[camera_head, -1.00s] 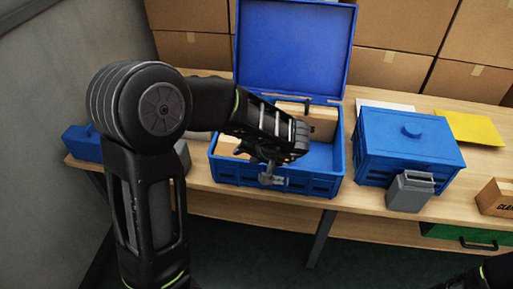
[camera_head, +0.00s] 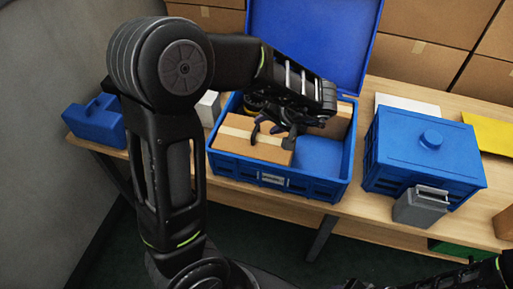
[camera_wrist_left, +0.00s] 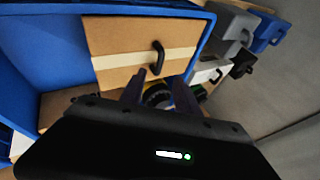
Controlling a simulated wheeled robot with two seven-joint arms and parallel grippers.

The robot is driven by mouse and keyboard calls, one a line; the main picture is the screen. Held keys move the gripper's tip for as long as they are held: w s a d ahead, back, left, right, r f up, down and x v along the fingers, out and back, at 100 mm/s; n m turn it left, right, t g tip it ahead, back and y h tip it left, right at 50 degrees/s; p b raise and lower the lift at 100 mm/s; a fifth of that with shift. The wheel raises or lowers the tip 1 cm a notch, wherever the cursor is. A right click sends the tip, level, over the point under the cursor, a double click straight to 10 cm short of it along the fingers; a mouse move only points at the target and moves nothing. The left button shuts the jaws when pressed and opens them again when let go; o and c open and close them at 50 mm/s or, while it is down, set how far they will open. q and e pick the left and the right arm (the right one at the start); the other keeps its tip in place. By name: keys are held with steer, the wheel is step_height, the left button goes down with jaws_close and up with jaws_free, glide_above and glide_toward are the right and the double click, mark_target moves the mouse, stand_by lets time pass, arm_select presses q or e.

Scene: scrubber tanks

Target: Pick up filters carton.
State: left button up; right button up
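A brown carton (camera_head: 240,140) with a light tape strip and a dark handle lies in the front left of the open blue crate (camera_head: 290,189). It also shows in the left wrist view (camera_wrist_left: 120,35), its handle just ahead of the fingers. No filters label is readable. A second brown carton (camera_head: 340,122) is at the crate's back, partly hidden by my arm. My left gripper (camera_head: 273,133) is over the crate by the first carton; contact cannot be told. In the left wrist view (camera_wrist_left: 158,92) its fingers stand apart with nothing gripped. My right gripper is out of view.
The crate's raised lid (camera_head: 310,40) stands behind. A lidded blue box (camera_head: 425,150) and a grey bin (camera_head: 420,206) stand on the right. A small blue toolbox (camera_head: 95,122) is at the table's left end. A round black-yellow thing (camera_wrist_left: 155,96) is in the crate.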

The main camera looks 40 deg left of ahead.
mark_target(257, 130)
arm_select(q)
steer(key=shift+x, duration=0.95)
steer(key=shift+f, duration=0.15)
steer(key=b+x, duration=0.1)
steer(key=x, duration=0.4)
steer(key=shift+f, duration=0.1)
steer(key=shift+c, duration=0.4)
jaws_close()
stand_by(0.7)
